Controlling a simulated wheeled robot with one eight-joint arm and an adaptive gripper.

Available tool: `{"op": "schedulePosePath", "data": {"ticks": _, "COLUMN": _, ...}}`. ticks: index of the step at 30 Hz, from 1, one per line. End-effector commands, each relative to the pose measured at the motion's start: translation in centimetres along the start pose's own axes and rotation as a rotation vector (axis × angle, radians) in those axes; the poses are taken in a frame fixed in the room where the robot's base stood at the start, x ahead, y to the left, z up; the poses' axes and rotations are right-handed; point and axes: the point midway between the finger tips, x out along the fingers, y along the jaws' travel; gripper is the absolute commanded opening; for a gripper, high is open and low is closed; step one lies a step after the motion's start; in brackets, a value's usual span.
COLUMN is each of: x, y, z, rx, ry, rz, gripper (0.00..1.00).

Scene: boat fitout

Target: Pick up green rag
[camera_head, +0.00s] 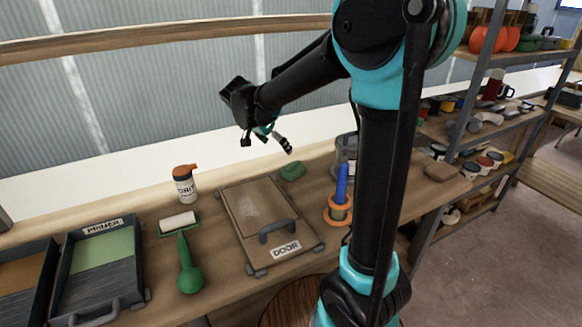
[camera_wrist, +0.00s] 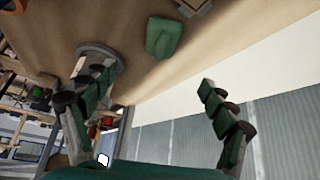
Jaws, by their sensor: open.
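The green rag (camera_head: 292,171) is a small folded bundle lying on the wooden workbench, just behind the far right corner of the door panel. In the wrist view the green rag (camera_wrist: 163,37) shows near the top, ahead of the fingers and apart from them. My gripper (camera_head: 267,143) hangs above the back of the bench, up and to the left of the rag. In the wrist view my gripper (camera_wrist: 155,82) has its two fingers spread wide, with nothing between them.
The door panel (camera_head: 240,205) with a handle lies left of the rag. A grey wire holder (camera_head: 345,152) and a blue cylinder with orange rings (camera_head: 340,190) stand to its right. A bottle (camera_head: 185,185), green roller (camera_head: 188,270) and primer tray (camera_head: 100,270) sit further left.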

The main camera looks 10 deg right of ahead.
Motion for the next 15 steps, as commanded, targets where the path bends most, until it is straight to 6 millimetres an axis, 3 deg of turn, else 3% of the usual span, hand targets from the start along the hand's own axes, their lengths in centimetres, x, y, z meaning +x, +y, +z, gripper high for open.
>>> {"op": "schedulePosePath", "data": {"ticks": 15, "x": 9.8, "y": 0.0, "z": -0.1, "rx": 0.001, "ry": -0.001, "rz": 0.001, "gripper": 0.84}}
